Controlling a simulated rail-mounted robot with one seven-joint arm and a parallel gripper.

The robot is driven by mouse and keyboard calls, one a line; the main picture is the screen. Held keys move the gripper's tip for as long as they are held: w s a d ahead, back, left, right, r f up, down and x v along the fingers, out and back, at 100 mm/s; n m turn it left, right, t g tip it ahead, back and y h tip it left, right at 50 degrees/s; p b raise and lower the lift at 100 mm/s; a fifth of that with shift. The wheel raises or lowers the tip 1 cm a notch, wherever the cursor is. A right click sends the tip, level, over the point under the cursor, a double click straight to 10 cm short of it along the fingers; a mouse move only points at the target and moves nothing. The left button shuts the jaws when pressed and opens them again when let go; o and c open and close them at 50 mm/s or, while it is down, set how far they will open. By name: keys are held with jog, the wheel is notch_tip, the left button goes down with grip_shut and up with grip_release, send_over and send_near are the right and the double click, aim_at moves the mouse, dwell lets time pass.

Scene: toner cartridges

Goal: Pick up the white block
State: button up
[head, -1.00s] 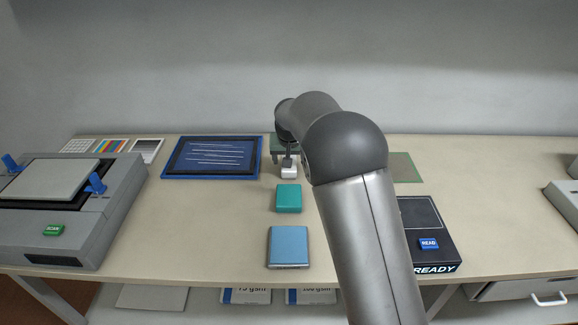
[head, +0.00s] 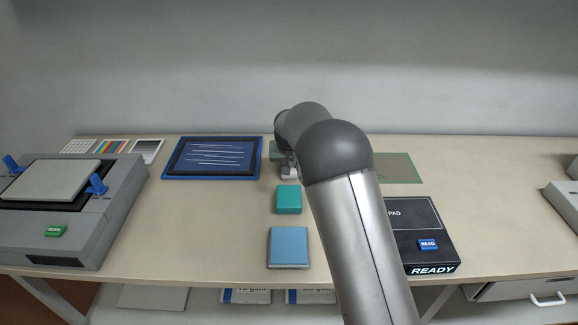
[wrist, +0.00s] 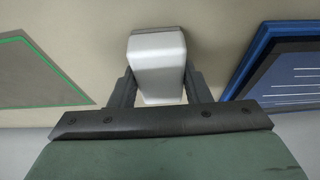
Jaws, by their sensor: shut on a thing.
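The white block (wrist: 156,62) sits between the two fingers of my gripper (wrist: 158,88) in the wrist view, with a finger against each side. The gripper is shut on it. In the head view the white block (head: 289,174) shows small near the back middle of the table, behind the teal block. I cannot tell whether the block is lifted clear of the table.
A teal block (head: 289,199) and a blue block (head: 288,247) stand in front. A blue-framed panel (head: 213,157) lies to the left, a green-edged mat (head: 398,168) to the right.

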jog(key=shift+r, duration=0.45)
notch_tip(320, 180, up, 2)
jog(key=shift+r, duration=0.25)
jog(key=s+d+r+b, duration=0.2)
jog(key=s+d+r, duration=0.7)
jog(key=d, duration=0.1)
jog(key=shift+d+r+b, duration=0.3)
jog(key=shift+d, duration=0.1)
jog(key=shift+o, duration=0.9)
jog(key=shift+c, duration=0.2)
